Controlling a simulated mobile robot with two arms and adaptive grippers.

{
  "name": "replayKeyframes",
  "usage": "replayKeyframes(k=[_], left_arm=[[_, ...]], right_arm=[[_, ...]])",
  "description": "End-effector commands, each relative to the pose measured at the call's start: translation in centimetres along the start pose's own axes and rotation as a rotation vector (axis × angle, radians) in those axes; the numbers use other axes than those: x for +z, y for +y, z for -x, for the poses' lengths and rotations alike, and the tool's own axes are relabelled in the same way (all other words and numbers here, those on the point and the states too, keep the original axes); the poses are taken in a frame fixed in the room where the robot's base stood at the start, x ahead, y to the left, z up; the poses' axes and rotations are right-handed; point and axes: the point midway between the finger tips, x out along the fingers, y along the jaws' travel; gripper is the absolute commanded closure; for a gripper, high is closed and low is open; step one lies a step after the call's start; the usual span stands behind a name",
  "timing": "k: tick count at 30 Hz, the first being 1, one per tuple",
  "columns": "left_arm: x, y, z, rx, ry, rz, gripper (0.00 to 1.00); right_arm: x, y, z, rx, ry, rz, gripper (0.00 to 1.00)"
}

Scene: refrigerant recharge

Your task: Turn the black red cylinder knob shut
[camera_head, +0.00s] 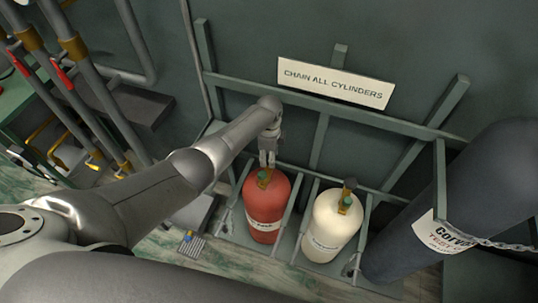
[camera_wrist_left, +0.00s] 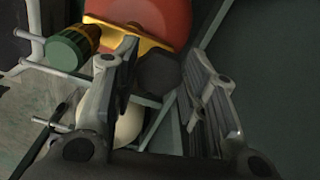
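The red cylinder (camera_head: 264,212) stands upright in the rack, with a green cap (camera_head: 264,176) at its top. In the left wrist view the red cylinder (camera_wrist_left: 165,14) shows at the top with its brass valve (camera_wrist_left: 128,37), the green cap (camera_wrist_left: 70,48) and a black knob (camera_wrist_left: 158,73). My left gripper (camera_head: 267,162) is right above the valve, pointing down. In the wrist view its two fingers (camera_wrist_left: 160,62) are apart, with the black knob between or just beyond them; contact cannot be told. The knob is hard to make out in the head view. My right gripper is out of view.
A cream cylinder (camera_head: 331,225) stands to the right in the same rack. A large dark cylinder (camera_head: 420,225) leans at the far right with a chain (camera_head: 490,242). A rack rail (camera_head: 300,98) and a sign (camera_head: 335,82) are behind. Pipes (camera_head: 75,100) stand at the left.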

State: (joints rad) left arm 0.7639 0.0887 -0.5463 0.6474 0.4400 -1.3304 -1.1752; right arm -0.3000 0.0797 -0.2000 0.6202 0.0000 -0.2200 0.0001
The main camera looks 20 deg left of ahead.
Motion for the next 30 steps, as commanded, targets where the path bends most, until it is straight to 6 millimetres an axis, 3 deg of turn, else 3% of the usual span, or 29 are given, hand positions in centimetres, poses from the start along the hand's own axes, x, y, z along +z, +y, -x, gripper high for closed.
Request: replayKeyframes(k=[4, 17, 23, 30], left_arm=[[0.0, -0.1, 0.1, -0.001, 0.0, 0.001, 0.4], [0.0, 0.0, 0.5, 0.0, 0.0, 0.002, 0.4], [0.0, 0.0, 2.6, -0.002, 0.001, 0.001, 0.4], [0.0, -0.1, 7.2, -0.004, 0.001, 0.001, 0.4]], right_arm=[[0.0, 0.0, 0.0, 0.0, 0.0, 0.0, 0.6], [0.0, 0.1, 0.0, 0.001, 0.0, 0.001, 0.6], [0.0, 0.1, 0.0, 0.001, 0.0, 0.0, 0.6], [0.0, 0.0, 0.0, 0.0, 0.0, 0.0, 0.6]])
